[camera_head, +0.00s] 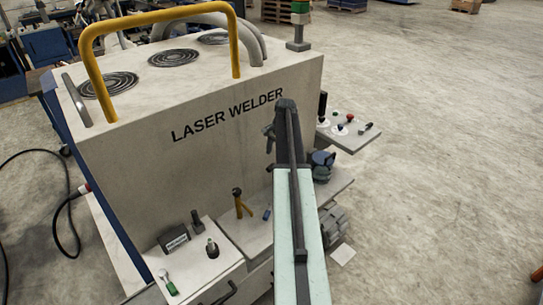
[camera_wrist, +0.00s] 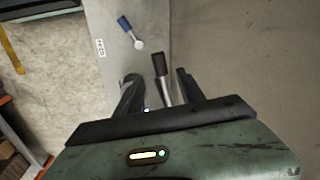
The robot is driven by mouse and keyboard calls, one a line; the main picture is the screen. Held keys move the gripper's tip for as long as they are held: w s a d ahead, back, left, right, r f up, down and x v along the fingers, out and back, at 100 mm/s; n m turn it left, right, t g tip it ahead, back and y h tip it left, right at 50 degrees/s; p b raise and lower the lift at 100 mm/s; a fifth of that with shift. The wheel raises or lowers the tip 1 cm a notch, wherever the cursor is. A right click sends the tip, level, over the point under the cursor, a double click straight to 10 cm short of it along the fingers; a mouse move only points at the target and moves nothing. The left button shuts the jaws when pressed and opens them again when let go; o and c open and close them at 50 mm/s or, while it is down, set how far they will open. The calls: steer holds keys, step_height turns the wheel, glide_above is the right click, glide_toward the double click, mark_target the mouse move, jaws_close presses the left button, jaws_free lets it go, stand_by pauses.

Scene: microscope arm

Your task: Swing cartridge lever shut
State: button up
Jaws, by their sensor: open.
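In the wrist view my gripper (camera_wrist: 156,76) is open, with one dark finger on each side of a lever with a black grip and a metal shaft (camera_wrist: 159,66). A gap shows between the lever and each finger. A second lever with a blue grip (camera_wrist: 126,26) stands farther up on the same grey panel (camera_wrist: 108,72), tilted to the upper left. No readable marking shows which is the cartridge lever. The foot of the black-grip lever is hidden by my gripper. In the head view my arm hides the jaws.
The laser welder (camera_head: 200,160) fills the left of the head view, with a yellow hoop handle (camera_head: 86,65) on top. A small side shelf (camera_head: 352,140) carries several knobs. A green-grip lever (camera_head: 168,283) is at the lower left. Open floor (camera_head: 440,130) lies to the right.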

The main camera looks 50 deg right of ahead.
mark_target(272, 166)
steer(key=f+b, duration=0.2)
steer(key=w+f+b, duration=0.1)
steer(key=f+b, duration=0.5)
steer(key=shift+w+a, duration=0.1)
steer(key=shift+w, duration=0.2)
steer(key=shift+r, duration=0.1)
steer(key=shift+c, duration=0.4)
jaws_close()
stand_by(0.7)
